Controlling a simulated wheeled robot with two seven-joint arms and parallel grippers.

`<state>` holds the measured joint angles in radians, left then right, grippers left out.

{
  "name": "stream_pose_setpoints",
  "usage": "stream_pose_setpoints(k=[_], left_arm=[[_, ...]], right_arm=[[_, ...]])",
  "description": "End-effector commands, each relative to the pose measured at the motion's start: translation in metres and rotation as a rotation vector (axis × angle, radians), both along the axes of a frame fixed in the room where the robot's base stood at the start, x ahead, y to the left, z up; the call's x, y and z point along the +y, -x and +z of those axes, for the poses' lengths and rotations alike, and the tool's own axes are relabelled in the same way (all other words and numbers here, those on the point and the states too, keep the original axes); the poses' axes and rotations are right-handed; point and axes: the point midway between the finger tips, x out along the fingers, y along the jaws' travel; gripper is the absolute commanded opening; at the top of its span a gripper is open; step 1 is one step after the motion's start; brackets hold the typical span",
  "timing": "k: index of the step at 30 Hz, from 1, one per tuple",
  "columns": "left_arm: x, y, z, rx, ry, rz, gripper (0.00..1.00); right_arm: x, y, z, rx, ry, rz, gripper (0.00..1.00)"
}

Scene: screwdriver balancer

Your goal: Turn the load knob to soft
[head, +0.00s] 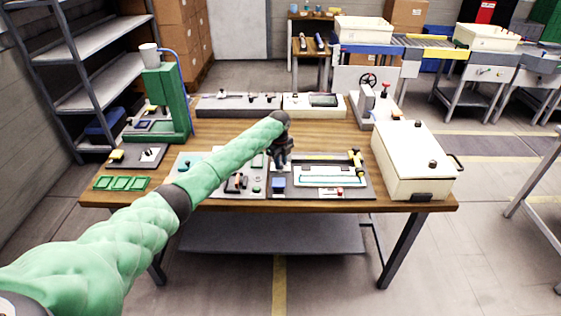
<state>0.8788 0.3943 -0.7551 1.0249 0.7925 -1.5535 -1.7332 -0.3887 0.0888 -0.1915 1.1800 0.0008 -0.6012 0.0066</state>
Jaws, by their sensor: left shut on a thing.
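My left arm, in a green sleeve, reaches in from the lower left of the head view. Its dark left gripper (280,160) points down at the left part of a grey panel (322,193) on the table. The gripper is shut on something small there. The fingers hide that thing, so I cannot tell its shape or its turn. The load knob cannot be made out clearly, and no soft marking is readable. The panel also bears a white framed inset (330,176), a yellow and black tool (356,161) and a blue block (278,184). My right gripper is not in view.
A white lidded box (405,170) stands at the right of the wooden table (225,204). A green stand (172,100) with a white cup (149,55) is at the left. Grey and white panels (237,113) line the back. Green trays (120,183) lie front left.

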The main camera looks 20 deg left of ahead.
Motion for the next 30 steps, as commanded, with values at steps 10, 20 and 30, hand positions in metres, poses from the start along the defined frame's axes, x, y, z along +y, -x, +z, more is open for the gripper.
stream_pose_setpoints(k=[10, 20, 30], left_arm=[[0.000, -0.001, 0.001, -0.001, 0.000, 0.172, 0.03], [0.000, -0.001, 0.001, -0.002, 0.000, 0.217, 0.03], [0.000, -0.001, 0.001, -0.002, 0.000, 0.217, 0.34]], right_arm=[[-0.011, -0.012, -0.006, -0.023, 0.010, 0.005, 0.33], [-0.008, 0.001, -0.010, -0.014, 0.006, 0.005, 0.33], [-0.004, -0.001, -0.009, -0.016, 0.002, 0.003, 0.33]])
